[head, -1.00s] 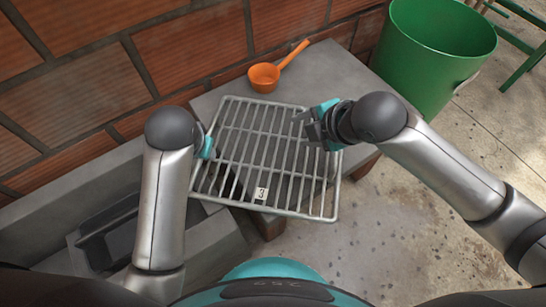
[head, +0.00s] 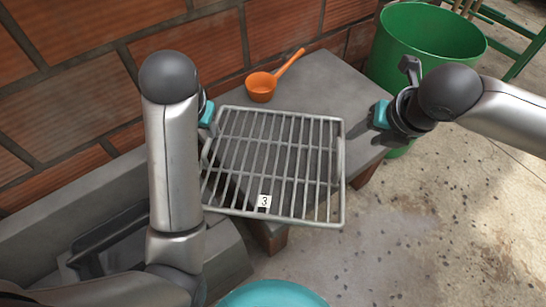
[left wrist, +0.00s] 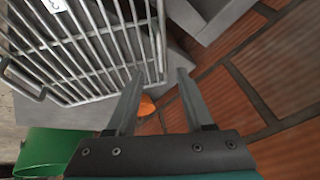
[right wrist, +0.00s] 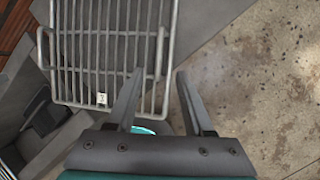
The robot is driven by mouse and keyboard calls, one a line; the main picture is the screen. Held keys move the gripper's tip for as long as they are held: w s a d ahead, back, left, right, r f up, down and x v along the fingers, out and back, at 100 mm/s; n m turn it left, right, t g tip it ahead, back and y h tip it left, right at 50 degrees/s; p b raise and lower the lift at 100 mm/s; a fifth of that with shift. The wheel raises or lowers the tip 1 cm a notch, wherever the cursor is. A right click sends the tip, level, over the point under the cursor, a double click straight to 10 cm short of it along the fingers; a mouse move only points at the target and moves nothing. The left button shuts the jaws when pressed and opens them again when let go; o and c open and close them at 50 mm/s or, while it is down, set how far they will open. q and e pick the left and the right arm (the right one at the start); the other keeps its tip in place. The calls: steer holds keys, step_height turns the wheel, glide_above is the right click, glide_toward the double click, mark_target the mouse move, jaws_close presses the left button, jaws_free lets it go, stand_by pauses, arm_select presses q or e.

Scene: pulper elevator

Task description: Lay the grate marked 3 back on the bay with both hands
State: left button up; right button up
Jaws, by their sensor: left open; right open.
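The grate marked 3 (head: 264,202) is a grey metal rack that appears to lie over the front of the grey slab (head: 330,75), its near part past the slab's edge. Its tag also shows in the left wrist view (left wrist: 54,4) and the right wrist view (right wrist: 101,99). My left gripper (left wrist: 160,72) is open by the grate's left side, one finger beside the rim bar; in the head view my arm partly hides it. My right gripper (right wrist: 160,73) is open and empty just off the grate's right side. I cannot make out the bay separately under the bars.
An orange ladle (head: 261,86) lies on the slab behind the grate. A green bin (head: 420,50) stands at the back right, behind my right arm. A brick wall (head: 80,80) closes the left and back. A grey trough (head: 110,215) is at the left. Concrete floor is open at the right front.

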mark_target(339, 149)
arm_select(q)
steer(key=x, duration=1.5)
steer(key=shift+w+f, duration=0.15)
arm_select(e)
steer(key=x, duration=1.5)
steer(key=shift+w+f, duration=0.1)
steer(key=shift+f, duration=0.05)
arm_select(q)
jaws_close()
arm_select(e)
jaws_close()
arm_select(q)
steer(key=shift+w+r, duration=0.15)
steer(key=shift+r, duration=0.05)
arm_select(e)
steer(key=shift+w+r, duration=0.2)
steer(key=shift+r, duration=0.05)
